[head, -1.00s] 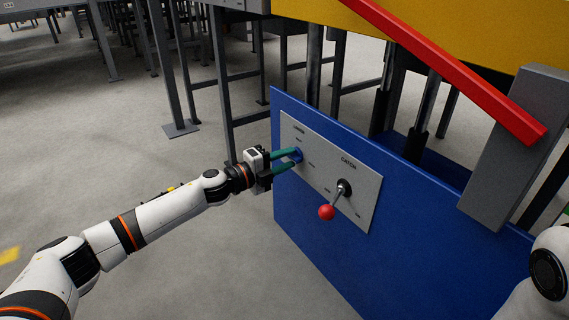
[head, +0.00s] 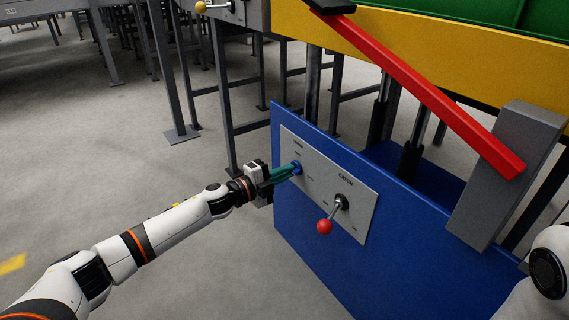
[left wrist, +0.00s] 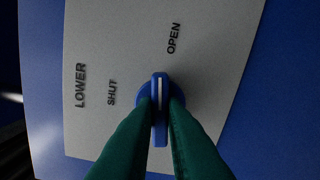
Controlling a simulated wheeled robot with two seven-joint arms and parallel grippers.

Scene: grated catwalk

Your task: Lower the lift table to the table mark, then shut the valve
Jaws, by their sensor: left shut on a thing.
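The valve, a blue knob (head: 296,168), sits on a grey plate marked LOWER on a blue side panel (head: 300,235). My left gripper (head: 285,173) is shut on it, green fingers on both sides. In the left wrist view the knob (left wrist: 160,100) has a white line that points near OPEN, away from SHUT. The lift table shows as a yellow frame (head: 420,60) with a green top (head: 470,15), above dark cylinders. I cannot make out the table mark. My right gripper is out of view; part of my right arm shows at the lower right.
A red-ball lever (head: 324,226) marked CATCH is right of the valve. A red bar (head: 430,95) slopes down to a grey block (head: 510,165). A yellow-ball lever (head: 201,7) is at the top.

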